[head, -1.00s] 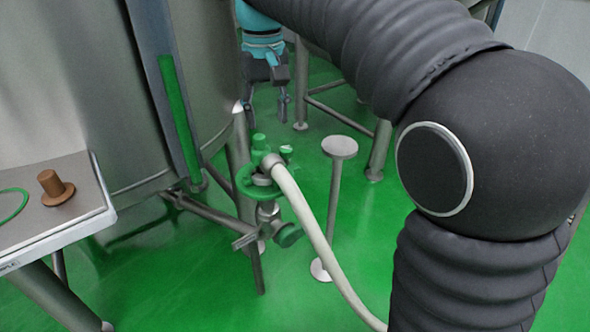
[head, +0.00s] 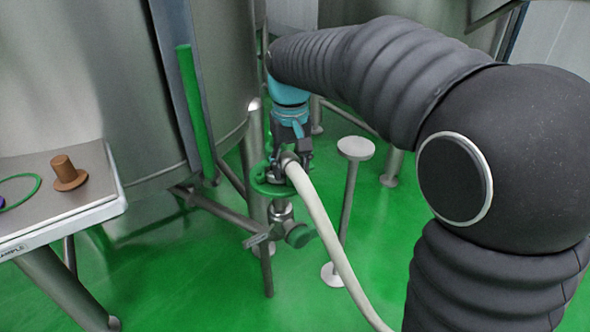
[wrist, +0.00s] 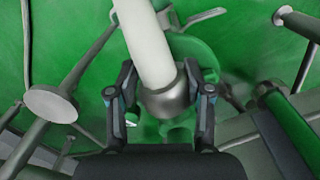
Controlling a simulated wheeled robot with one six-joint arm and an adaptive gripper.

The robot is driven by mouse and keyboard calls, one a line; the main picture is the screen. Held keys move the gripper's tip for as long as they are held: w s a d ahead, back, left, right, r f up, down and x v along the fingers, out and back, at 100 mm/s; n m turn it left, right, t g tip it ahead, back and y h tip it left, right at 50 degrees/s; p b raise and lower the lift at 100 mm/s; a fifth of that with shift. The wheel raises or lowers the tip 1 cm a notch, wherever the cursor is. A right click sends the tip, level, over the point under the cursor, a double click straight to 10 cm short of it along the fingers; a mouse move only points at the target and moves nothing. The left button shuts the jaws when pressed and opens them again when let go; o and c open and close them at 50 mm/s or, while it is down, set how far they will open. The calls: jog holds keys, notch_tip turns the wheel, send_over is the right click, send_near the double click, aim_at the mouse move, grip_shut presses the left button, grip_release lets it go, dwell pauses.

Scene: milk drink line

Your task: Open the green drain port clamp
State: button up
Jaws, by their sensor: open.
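The green drain port clamp (head: 266,188) sits around the drain fitting on the tank's lower side, at the end of a pale hose (head: 330,235). In the wrist view its green ring (wrist: 203,52) shows behind the hose and the metal hose end (wrist: 166,100). My gripper (head: 290,155) is over the clamp from above, open. In the wrist view my gripper (wrist: 160,78) has one finger on each side of the hose end. The fingers hide the clamp's upper part in the head view, and I cannot tell whether they touch it.
A steel tank (head: 215,80) stands close behind the clamp. A round-topped post (head: 356,148) stands just right of it. A bench (head: 95,210) with a brown fitting (head: 66,172) is at left.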

jog(key=shift+f, duration=0.35)
